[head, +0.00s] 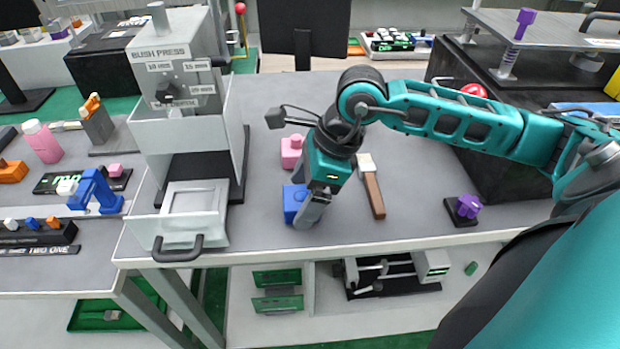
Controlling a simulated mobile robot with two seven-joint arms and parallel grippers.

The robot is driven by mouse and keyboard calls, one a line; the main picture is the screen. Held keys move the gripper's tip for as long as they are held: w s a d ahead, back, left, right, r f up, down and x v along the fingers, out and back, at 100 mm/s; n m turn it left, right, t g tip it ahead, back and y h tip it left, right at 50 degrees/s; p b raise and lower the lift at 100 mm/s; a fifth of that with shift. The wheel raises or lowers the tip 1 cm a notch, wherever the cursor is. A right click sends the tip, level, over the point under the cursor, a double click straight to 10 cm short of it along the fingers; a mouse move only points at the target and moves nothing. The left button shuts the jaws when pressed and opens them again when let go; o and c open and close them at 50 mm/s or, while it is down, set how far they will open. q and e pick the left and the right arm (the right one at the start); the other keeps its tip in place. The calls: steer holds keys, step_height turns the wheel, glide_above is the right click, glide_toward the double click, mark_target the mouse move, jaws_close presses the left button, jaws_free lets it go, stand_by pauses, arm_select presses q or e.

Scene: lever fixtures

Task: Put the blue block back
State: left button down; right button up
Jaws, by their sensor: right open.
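The blue block (291,199) sits on the grey table near its front edge, partly hidden by my right gripper. My right gripper (312,212) points down at the block's right side, with its fingers close to it or touching it. The jaws are open, and I cannot tell whether the block is between them. A pink block (290,152) with a knob on top stands just behind the blue block. My left gripper is not in view.
The bush press (185,110) stands to the left, its drawer with a dark handle (178,248) jutting at the table edge. A wooden-handled tool (371,188) lies right of my gripper. A purple piece on a dark base (463,209) stands further right. Table between them is clear.

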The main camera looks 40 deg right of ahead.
steer(key=v, duration=1.2)
steer(key=shift+r, duration=0.2)
steer(key=shift+a, duration=0.1)
